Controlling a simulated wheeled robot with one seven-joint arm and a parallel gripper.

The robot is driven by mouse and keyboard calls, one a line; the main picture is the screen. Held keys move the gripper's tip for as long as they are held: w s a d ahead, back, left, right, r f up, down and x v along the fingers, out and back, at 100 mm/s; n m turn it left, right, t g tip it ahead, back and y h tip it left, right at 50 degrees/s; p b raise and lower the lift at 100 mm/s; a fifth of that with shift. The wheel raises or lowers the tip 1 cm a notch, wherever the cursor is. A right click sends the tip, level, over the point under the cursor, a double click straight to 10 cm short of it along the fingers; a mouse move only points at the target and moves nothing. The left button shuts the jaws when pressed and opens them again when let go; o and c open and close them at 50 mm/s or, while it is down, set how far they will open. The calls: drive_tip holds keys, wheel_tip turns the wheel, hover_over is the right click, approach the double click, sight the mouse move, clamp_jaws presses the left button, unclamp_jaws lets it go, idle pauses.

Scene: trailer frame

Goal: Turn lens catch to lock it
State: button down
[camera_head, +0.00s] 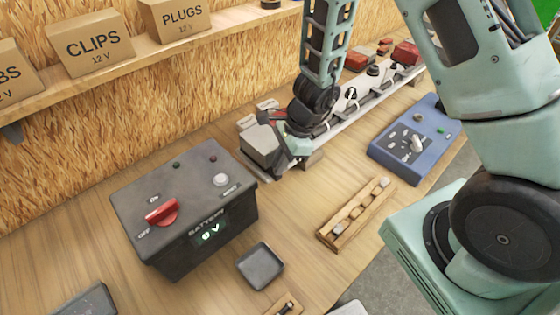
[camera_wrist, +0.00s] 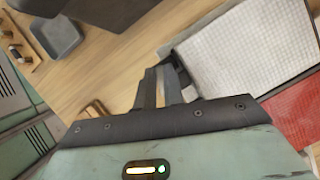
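The lamp at the near left end of the trailer frame has a pale grey block-like lens (camera_head: 258,145). In the wrist view the lens (camera_wrist: 245,50) is white and finely ribbed, with a red lens part (camera_wrist: 297,112) beside it. My gripper (camera_head: 281,168) is low at the lamp's front side. In the wrist view my gripper's fingers (camera_wrist: 165,85) are close together beside the lens's dark edge. A small dark part (camera_wrist: 172,52) by the fingertips may be the catch. I cannot tell whether the fingers hold it, nor which way it is turned.
A battery box (camera_head: 185,210) with a red switch and "0 V" display stands at left. A small dark tray (camera_head: 260,265), a wooden holder (camera_head: 355,212) and a blue control box (camera_head: 408,140) lie on the bench. The trailer frame rail (camera_head: 385,82) runs back right. Bare bench lies between.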

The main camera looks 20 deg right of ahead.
drive_tip(key=shift+w+r+n+g+p, duration=0.15)
drive_tip(key=shift+n+g+p, duration=0.35)
drive_tip(key=shift+n, duration=0.5)
drive_tip(key=shift+n+g+p, duration=0.4)
drive_tip(key=shift+n+p, duration=0.15)
drive_tip(key=shift+n, duration=0.75)
drive_tip(key=c, duration=1.8)
unclamp_jaws()
drive_tip(key=shift+w, duration=0.1)
